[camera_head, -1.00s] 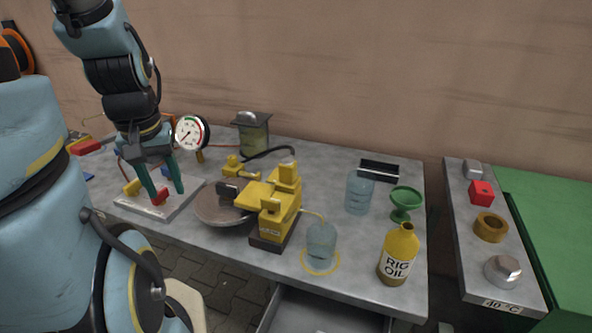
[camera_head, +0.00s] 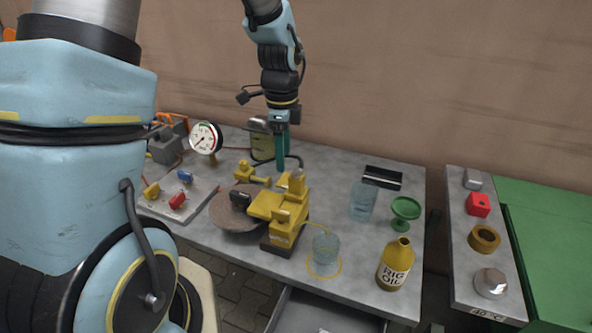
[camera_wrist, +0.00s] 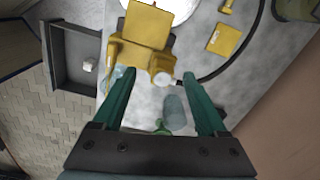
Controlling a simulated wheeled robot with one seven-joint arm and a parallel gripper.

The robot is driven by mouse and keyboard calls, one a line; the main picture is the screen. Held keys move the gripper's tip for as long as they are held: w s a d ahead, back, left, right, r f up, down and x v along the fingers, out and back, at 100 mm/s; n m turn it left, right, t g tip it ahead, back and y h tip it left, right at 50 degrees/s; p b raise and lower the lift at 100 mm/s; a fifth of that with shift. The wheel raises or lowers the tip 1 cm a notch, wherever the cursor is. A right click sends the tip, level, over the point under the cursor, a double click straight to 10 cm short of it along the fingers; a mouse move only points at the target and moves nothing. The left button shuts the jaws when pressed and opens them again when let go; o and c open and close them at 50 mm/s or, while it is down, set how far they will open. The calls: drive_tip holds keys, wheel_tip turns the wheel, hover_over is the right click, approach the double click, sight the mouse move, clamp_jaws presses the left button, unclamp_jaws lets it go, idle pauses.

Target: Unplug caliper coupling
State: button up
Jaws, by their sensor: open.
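The yellow caliper (camera_head: 282,207) stands astride a round brown disc (camera_head: 236,212) on the bench; it also shows in the wrist view (camera_wrist: 135,55). A black hose (camera_head: 293,158) curves behind it; in the wrist view the hose (camera_wrist: 258,35) arcs across the bench. I cannot tell for sure which yellow part is the coupling. My gripper (camera_head: 281,168) points down behind the caliper, its fingers nearly in line in the head view. In the wrist view my gripper (camera_wrist: 159,75) is open, with the caliper's yellow body and pale-ended cylinder beyond the tips. Nothing is held.
A glass jar (camera_head: 326,250) stands before the caliper. A clear cup (camera_head: 363,200), green funnel (camera_head: 405,211) and oil bottle (camera_head: 394,264) stand to the right. A gauge (camera_head: 206,138) and lever panel (camera_head: 195,200) are left. A yellow fitting (camera_head: 246,172) lies behind the disc.

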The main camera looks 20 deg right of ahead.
sight(297, 175)
drive_tip(key=d+m, duration=0.2)
drive_tip(key=d, duration=0.1)
drive_tip(key=shift+s+m, duration=0.3)
drive_tip(key=shift+s, duration=0.05)
wheel_tip(297, 175, down, 9)
drive_tip(key=b, duration=0.6)
drive_tip(key=shift+p, duration=0.3)
idle(1.0)
clamp_jaws()
idle(0.6)
